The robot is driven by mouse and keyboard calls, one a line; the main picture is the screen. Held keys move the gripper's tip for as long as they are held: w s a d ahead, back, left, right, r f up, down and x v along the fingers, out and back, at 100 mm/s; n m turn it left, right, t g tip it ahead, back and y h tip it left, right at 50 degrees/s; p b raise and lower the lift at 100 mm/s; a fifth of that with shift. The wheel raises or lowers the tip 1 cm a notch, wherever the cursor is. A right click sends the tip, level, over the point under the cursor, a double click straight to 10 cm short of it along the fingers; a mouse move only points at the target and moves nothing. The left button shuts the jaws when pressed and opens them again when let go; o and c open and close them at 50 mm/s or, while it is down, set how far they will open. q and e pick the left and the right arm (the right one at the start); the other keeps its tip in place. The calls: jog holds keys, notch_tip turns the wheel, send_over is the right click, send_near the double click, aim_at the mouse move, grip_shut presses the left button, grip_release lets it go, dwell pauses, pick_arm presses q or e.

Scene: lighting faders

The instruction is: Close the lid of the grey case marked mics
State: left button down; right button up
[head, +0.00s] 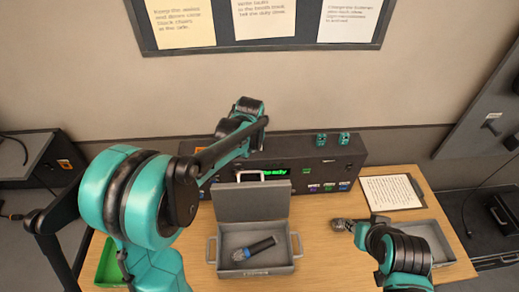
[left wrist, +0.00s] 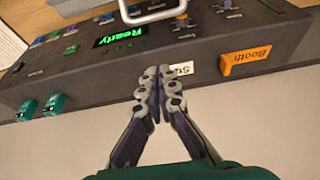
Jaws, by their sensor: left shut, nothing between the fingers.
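The grey case (head: 228,268) stands on the table in the middle of the head view. Its lid (head: 250,203) is up, with a pale handle (head: 264,175) at its top edge. A handle, apparently the same one, shows at the top of the left wrist view (left wrist: 152,14). The label on the case front is too small to read surely. My left gripper (left wrist: 160,72) is shut and empty over the console, beyond the lid; its fingertips are hard to see in the head view. My right gripper (head: 342,224) is right of the case.
A black console (head: 330,172) with a green Ready display stands behind the case. An orange Booth label (left wrist: 246,62) is on it. A clipboard (head: 393,192) and a grey tray (head: 440,247) lie at the right. A green tray (head: 108,264) is at the left.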

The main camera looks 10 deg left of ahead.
aim_at(251, 160)
pick_arm(q)
jog(key=x, duration=1)
jog(key=s, duration=0.2)
jog(key=s+d, duration=0.1)
jog(key=s, duration=0.1)
jog(key=shift+p, duration=0.3)
pick_arm(e)
jog(key=shift+s+a+r, duration=0.2)
jog(key=shift+s+r, duration=0.05)
jog(key=shift+r, duration=0.25)
pick_arm(q)
jog(key=shift+a, duration=0.1)
jog(key=shift+s, duration=0.15)
